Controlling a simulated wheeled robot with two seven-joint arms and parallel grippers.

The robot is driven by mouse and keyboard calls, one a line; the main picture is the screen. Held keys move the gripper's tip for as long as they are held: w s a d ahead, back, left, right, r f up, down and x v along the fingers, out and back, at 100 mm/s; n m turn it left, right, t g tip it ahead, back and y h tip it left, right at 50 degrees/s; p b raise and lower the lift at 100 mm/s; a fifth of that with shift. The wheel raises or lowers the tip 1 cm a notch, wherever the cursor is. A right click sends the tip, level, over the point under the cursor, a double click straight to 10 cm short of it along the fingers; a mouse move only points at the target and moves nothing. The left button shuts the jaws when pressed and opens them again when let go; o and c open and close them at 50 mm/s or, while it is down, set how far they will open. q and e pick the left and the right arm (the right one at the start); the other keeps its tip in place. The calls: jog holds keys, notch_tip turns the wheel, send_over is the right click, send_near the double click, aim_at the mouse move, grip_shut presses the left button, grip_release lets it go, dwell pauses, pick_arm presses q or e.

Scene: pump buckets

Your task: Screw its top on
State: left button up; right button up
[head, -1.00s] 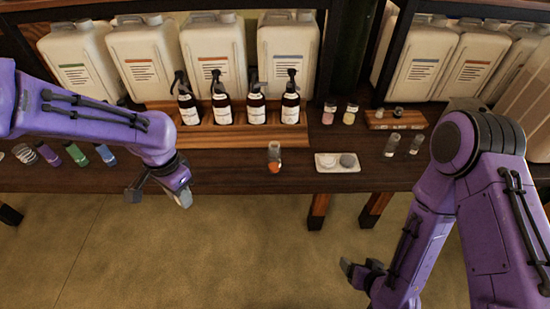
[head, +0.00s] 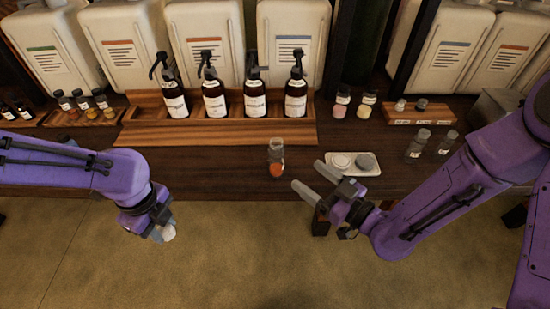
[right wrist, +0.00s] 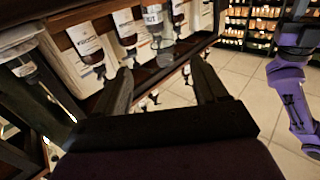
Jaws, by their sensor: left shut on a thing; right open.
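A small clear jar (head: 276,158) with orange contents stands near the table's front edge; whether its mouth is bare is too small to tell. A pale tray (head: 333,161) to its right carries a whitish disc (head: 342,160) and a grey round lid (head: 365,161). My left gripper (head: 163,230) is in front of the table at the left, shut on a small pale thing (head: 169,233), mostly hidden by the fingers. My right gripper (head: 310,184) is open and empty just in front of the table edge, right of the jar and near the tray. Its spread fingers show in the right wrist view (right wrist: 163,85).
Several brown pump bottles (head: 214,98) stand in a wooden rack (head: 217,133) behind the jar. Small jars (head: 342,100) and a wooden block (head: 420,113) are at the right. Two grey-capped jars (head: 418,144) stand near my right arm. The table beside the jar is clear.

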aim_at(282, 160)
pick_arm(q)
jog(key=shift+a+r+p, duration=0.1)
jog(key=shift+r+p, duration=0.55)
jog(key=shift+r, duration=0.1)
pick_arm(e)
jog(key=x, duration=0.6)
jog(key=shift+w+a, duration=0.1)
jog(key=shift+a, duration=0.15)
jog(key=shift+f, duration=0.1)
pick_arm(q)
jog(key=shift+r+p, duration=0.65)
pick_arm(e)
jog(key=x, duration=0.4)
jog(key=shift+a+f, duration=0.15)
jog(key=shift+f, duration=0.05)
jog(key=shift+w+a, duration=0.35)
jog(key=shift+w, duration=0.05)
